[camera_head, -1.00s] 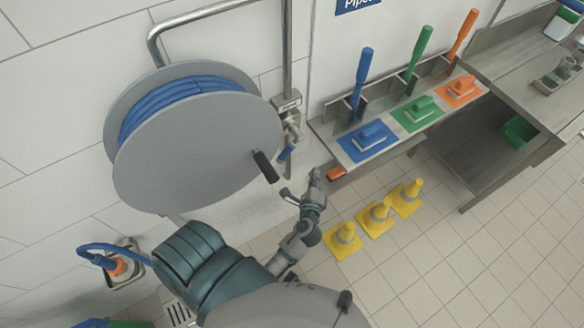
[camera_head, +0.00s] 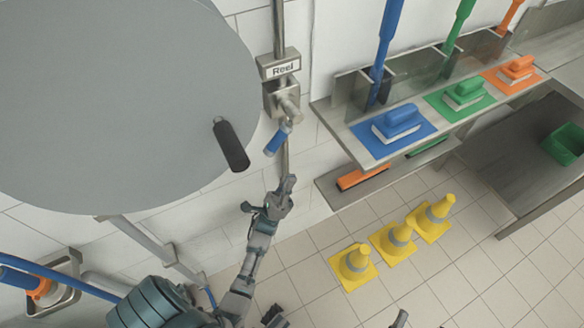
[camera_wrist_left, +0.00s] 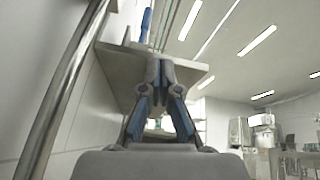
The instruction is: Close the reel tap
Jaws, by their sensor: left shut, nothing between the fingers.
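The reel tap (camera_head: 287,102) is a metal valve on the vertical wall pipe, under a sign reading "Reel" (camera_head: 285,69). Its blue handle (camera_head: 277,139) slants down and to the left from the valve, across the pipe. My left gripper (camera_head: 282,190) appears just below the handle in the head view, with a visible gap between them. The fingers are together and empty. In the left wrist view the left gripper (camera_wrist_left: 160,66) has its fingertips together, pointing away. The tap cannot be made out in that view.
The large grey reel (camera_head: 110,110) with its black crank handle (camera_head: 231,145) is left of the tap. A steel shelf (camera_head: 343,120) with coloured brushes stands right. Yellow cones (camera_head: 355,264) stand on the floor. A metal pipe (camera_wrist_left: 62,90) runs along the left in the wrist view.

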